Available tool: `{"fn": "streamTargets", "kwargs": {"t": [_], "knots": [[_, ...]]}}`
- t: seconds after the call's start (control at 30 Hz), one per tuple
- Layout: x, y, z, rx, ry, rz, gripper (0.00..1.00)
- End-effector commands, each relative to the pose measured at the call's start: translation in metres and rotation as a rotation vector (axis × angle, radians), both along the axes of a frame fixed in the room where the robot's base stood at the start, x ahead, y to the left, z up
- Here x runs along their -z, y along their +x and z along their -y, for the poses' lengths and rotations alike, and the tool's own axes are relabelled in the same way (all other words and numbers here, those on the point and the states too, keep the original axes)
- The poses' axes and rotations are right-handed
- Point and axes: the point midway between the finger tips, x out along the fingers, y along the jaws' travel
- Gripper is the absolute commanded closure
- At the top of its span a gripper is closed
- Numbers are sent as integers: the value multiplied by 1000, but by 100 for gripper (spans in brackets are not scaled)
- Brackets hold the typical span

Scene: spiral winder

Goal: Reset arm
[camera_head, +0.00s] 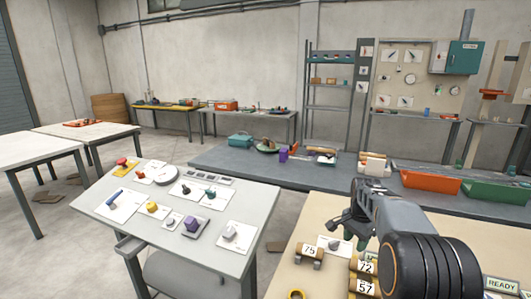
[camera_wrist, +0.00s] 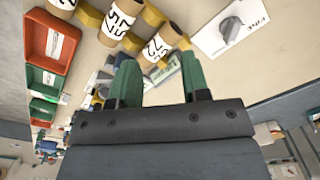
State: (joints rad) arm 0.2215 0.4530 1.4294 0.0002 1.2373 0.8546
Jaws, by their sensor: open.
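My gripper (camera_head: 342,222) is above the beige table (camera_head: 308,205) at the right of the head view. In the wrist view the green fingers of my gripper (camera_wrist: 160,72) stand apart, with nothing held between them. A tan roll marked 75 (camera_head: 310,251) lies on the table, left of and below my gripper. Rolls marked 72 (camera_head: 366,266) and 57 (camera_head: 365,287) lie closer to the front. In the wrist view a labelled roll (camera_wrist: 160,45) shows beyond the fingertips, apparently apart from them. My arm hides part of the table.
A grey knob (camera_wrist: 232,30) sits on a white card marked FINE. A white table (camera_head: 262,203) with several small objects stands left.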

Motion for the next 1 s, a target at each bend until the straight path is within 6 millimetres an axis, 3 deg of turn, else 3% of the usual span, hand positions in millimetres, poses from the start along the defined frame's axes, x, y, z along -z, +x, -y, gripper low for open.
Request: {"fn": "streamTargets", "kwargs": {"t": [0.2, 0.47, 0.67, 0.8, 1.0], "knots": [[26, -17, -8, -192, 6, -29, 57], [26, -66, -29, -475, -1, -12, 57], [13, -126, -58, -740, -32, 38, 57], [5, -180, -82, -922, -72, 93, 57], [0, -234, -102, -1034, -119, 168, 57]]}}
